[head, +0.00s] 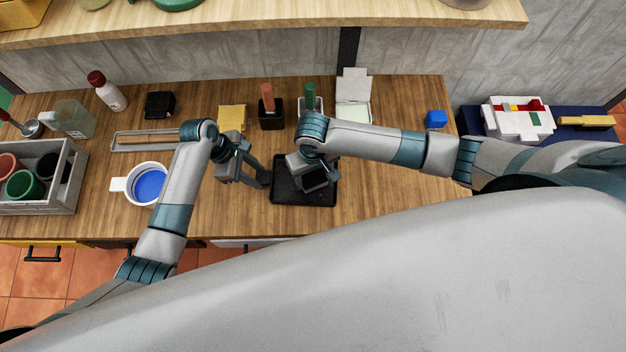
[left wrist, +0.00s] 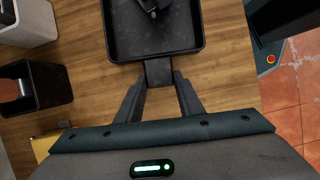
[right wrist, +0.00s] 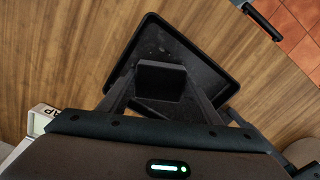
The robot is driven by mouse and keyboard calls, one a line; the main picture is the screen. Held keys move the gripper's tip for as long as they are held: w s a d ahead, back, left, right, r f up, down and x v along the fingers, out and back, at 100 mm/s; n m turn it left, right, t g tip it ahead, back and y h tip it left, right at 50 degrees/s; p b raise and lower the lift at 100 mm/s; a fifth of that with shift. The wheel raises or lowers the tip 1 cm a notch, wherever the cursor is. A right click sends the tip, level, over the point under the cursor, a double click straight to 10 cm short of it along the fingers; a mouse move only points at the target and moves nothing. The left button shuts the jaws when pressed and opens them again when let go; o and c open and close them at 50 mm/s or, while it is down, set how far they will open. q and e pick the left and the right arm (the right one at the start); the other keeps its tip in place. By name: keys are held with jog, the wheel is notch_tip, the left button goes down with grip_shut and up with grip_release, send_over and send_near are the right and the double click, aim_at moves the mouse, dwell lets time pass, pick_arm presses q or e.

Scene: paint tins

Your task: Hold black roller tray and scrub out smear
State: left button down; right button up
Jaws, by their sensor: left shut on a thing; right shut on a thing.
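The black roller tray (head: 303,199) lies flat on the wooden worktop. My left gripper (head: 264,177) is shut on the tab at the tray's left side; the left wrist view shows this tab (left wrist: 159,72) between its fingers. My right gripper (head: 314,180) is over the tray, shut on a dark block (right wrist: 160,80). I cannot tell whether the block touches the tray floor. A few pale specks (right wrist: 156,50) show on the tray floor; a clear smear cannot be made out, and part of the floor is hidden by the block and gripper.
Behind the tray stand a black pot (head: 271,120) with an orange-brown handle, a white pot with a green handle (head: 310,94) and an open white box (head: 354,112). A white mug (head: 134,188) of blue paint and a grey crate (head: 40,204) stand left. A shelf (head: 250,22) overhangs the back.

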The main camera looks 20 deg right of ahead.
jog(key=shift+f, duration=0.2)
dwell(0.6)
jog(key=shift+a, duration=0.1)
jog(key=shift+w+a+r, duration=0.1)
jog(key=shift+w+a, duration=0.2)
jog(key=shift+a, duration=0.5)
jog(key=shift+d, duration=0.15)
jog(key=shift+s+d, duration=0.35)
jog(key=shift+d, duration=0.45)
jog(key=shift+s+d, duration=0.3)
jog(key=shift+d, duration=0.5)
